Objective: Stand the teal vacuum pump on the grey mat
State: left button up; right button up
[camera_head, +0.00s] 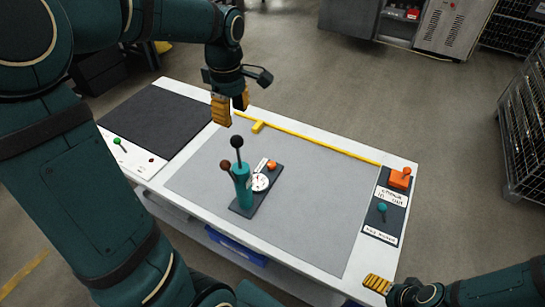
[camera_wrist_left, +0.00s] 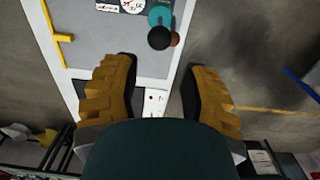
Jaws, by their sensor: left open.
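The teal vacuum pump (camera_head: 244,187) stands upright on a dark base plate, on the light grey work surface (camera_head: 320,200). It has a white dial, a black ball handle and a brown knob; its top also shows at the upper edge of the left wrist view (camera_wrist_left: 160,16). A dark grey mat (camera_head: 155,122) lies bare at the table's left end. My left gripper (camera_head: 231,106) is open and empty, above the far side of the table beyond the pump. Its spread fingers also show in the left wrist view (camera_wrist_left: 160,80). My right gripper (camera_head: 378,284) is at the near right corner, partly seen.
A yellow strip (camera_head: 310,143) with a small block runs along the far edge. A dark panel (camera_head: 387,210) with an orange switch (camera_head: 400,178) and a teal knob is at the right end. A white panel with a green knob (camera_head: 118,142) is at left.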

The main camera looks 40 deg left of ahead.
pick_arm(q)
jog(key=w+d+f+m+h, duration=0.15)
jog(key=d+f+m, duration=0.25)
jog(key=d+f, duration=0.45)
jog(key=w+d+f+m+h, duration=0.1)
jog(key=w+d+f+m, duration=0.35)
jog(key=f, duration=0.65)
jog(key=s+d+f+m, duration=0.3)
jog(key=d+f, duration=0.1)
jog(key=d, duration=0.1)
jog(key=s+d+f+m+t+h, duration=0.1)
jog(key=s+d+f+m, duration=0.2)
jog(key=s+d+f, duration=0.1)
jog(key=s+d+f+m, duration=0.3)
jog(key=d+f, duration=0.3)
jog(key=shift+s+d+f+t+h, duration=0.2)
jog(key=shift+s+t+h, duration=0.1)
jog(key=shift+t, duration=0.1)
